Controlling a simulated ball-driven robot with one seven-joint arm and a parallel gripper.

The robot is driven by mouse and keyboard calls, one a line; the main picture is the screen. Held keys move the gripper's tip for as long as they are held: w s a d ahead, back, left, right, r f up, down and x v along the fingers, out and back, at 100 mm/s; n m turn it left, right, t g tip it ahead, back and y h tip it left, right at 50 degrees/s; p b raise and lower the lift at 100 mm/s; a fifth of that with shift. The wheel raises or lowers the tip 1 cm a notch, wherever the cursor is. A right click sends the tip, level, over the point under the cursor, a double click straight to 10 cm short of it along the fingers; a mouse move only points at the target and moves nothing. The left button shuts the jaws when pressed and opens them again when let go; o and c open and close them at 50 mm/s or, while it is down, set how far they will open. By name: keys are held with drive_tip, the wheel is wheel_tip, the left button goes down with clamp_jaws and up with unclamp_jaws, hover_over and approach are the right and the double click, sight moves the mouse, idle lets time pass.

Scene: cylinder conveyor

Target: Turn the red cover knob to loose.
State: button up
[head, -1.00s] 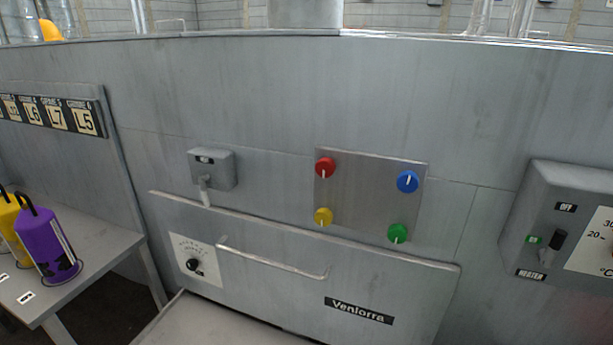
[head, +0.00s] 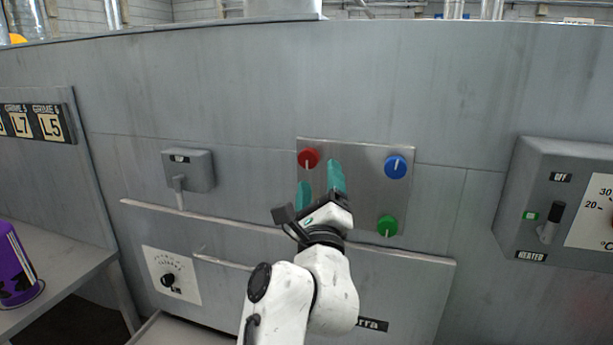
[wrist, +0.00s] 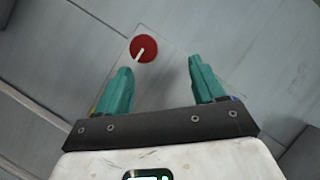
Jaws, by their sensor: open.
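The red cover knob (head: 308,158) sits at the top left of the metal knob plate (head: 350,160). Its white pointer line points down in the head view. In the wrist view the red knob (wrist: 144,48) lies beyond the fingertips, nearer the left finger, with its line slanted. My gripper (head: 320,172) has two teal fingers, open and empty, just below and right of the red knob in the head view. It also shows open in the wrist view (wrist: 160,65). No contact with the knob shows.
A blue knob (head: 395,167) and a green knob (head: 387,225) sit on the plate's right side. The yellow knob is hidden behind my gripper in the head view. A grey lever box (head: 188,170) is at left. A heater box (head: 560,200) projects at right.

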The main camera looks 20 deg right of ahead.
sight(307, 162)
drive_tip(key=s+a+f+m+g+h+b, duration=0.1)
drive_tip(key=s+a+f+m+g+h, duration=0.25)
drive_tip(key=m, duration=0.55)
drive_tip(key=shift+t+h, duration=0.35)
drive_tip(key=shift+t, duration=0.3)
drive_tip(key=p+x, duration=0.1)
drive_tip(key=x, duration=0.3)
drive_tip(key=a+x, duration=0.1)
drive_tip(key=x, duration=0.3)
drive_tip(key=w+a+p+x, duration=0.1)
drive_tip(key=x, duration=0.3)
drive_tip(key=shift+r+p, duration=0.2)
drive_tip(key=shift+p, duration=0.1)
drive_tip(key=c, duration=1.1)
